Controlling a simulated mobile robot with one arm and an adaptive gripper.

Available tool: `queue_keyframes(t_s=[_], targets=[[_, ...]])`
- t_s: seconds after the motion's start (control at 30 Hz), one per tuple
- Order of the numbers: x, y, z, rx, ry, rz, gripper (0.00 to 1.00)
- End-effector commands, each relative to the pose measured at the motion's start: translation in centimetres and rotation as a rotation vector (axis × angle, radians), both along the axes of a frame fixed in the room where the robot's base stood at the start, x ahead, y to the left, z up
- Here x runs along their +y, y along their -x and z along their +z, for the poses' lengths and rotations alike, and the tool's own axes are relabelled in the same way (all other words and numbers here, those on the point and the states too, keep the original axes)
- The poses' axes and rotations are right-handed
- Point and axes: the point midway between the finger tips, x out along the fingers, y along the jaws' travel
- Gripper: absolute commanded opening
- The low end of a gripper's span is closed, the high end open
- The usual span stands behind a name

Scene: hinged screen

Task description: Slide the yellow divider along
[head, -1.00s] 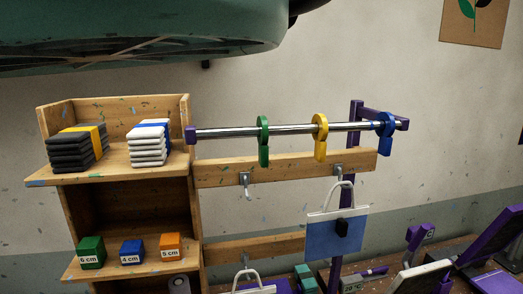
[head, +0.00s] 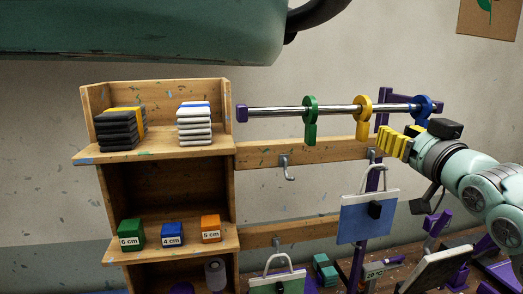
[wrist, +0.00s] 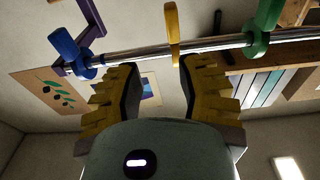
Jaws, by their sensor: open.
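The yellow divider (head: 363,116) is a ring with a flat tab hanging down, on a metal rod (head: 337,109). It sits between the green divider (head: 310,119) and the blue divider (head: 422,109). My gripper (head: 397,145) has yellow fingers and is just to the right of and below the yellow divider. In the wrist view, my gripper (wrist: 160,72) is open and empty. There the yellow divider (wrist: 172,35) lies above the fingertips, within the gap's width, with the blue divider (wrist: 73,50) to the left and the green divider (wrist: 263,25) to the right.
A wooden shelf (head: 165,200) on the left holds black and white stacks and small labelled blocks. Purple posts (head: 382,122) carry the rod's right end. A blue bag (head: 368,217) hangs below the rod. The rod is bare between the green and yellow dividers.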

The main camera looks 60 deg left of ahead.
Motion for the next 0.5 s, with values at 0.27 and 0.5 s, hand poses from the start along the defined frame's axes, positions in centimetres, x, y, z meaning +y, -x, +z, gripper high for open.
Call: queue_keyframes(t_s=[0.27,0.5], targets=[[1.7,1.1,-1.8,0.019,0.101,0.038,0.37],[4.3,0.0,-1.8,0.019,0.099,0.038,0.37]])
